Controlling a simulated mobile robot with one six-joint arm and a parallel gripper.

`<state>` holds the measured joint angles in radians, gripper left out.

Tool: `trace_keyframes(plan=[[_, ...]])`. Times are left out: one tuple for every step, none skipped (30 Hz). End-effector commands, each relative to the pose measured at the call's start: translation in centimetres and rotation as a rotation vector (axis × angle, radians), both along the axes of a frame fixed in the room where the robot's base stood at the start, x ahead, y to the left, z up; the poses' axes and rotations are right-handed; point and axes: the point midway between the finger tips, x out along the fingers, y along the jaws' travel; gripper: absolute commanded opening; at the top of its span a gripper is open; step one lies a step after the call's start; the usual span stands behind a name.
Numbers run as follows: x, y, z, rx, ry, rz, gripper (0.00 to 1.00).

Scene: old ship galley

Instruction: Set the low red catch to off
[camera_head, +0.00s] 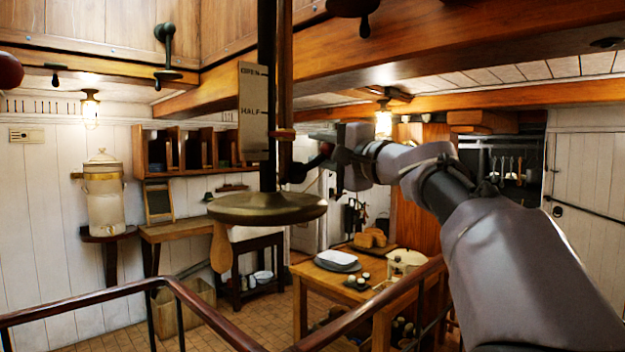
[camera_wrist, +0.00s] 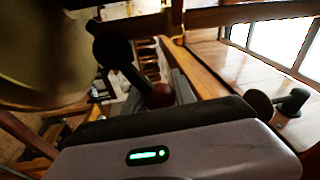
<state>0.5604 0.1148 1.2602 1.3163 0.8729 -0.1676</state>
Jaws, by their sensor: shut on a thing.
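The low red catch is a short dark lever with a dark red knob (camera_head: 326,149), on the dark upright post (camera_head: 267,165) just above a round brass plate (camera_head: 267,207). My gripper (camera_head: 333,158) is at the knob, right of the post, shut on it; the fingers are hard to make out. In the wrist view the dark lever arm runs from a black hub down to the red knob (camera_wrist: 160,95), at the dark edge of my gripper (camera_wrist: 165,105). The lettering beside the catch cannot be read.
A scale plate (camera_head: 253,110) marked HALF hangs on the post above the catch. Another dark handle (camera_head: 164,50) sits on the upper left beam. A handrail (camera_head: 215,318) crosses below. A wooden table (camera_head: 345,296) with bread stands beyond.

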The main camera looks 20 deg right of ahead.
Motion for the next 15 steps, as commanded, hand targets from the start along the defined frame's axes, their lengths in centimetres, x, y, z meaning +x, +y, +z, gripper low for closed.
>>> trace_keyframes(plan=[[0.0, 0.2, -0.4, -0.036, -0.014, 0.001, 0.00], [-0.1, 0.3, -0.3, -0.060, -0.023, 0.000, 0.00], [-0.1, 0.4, -0.1, -0.091, -0.033, 0.000, 0.00], [-0.1, 0.6, 0.1, -0.112, -0.041, 0.001, 0.00], [-0.2, 0.7, 0.2, -0.134, -0.050, 0.001, 0.00], [-0.3, 0.8, 0.4, -0.162, -0.059, 0.001, 0.00], [-0.3, 0.9, 0.5, -0.180, -0.066, 0.001, 0.00], [-0.3, 1.0, 0.6, -0.198, -0.073, 0.001, 0.00], [-0.4, 1.1, 0.8, -0.224, -0.081, 0.001, 0.00], [-0.4, 1.2, 0.8, -0.239, -0.086, 0.000, 0.00], [-0.4, 1.3, 0.9, -0.254, -0.091, 0.000, 0.00], [-0.5, 1.4, 1.1, -0.273, -0.099, 0.001, 0.00], [-0.5, 1.5, 1.1, -0.286, -0.103, 0.002, 0.00], [-0.5, 1.6, 1.2, -0.297, -0.108, 0.001, 0.00], [-0.6, 1.7, 1.3, -0.313, -0.113, 0.001, 0.00]])
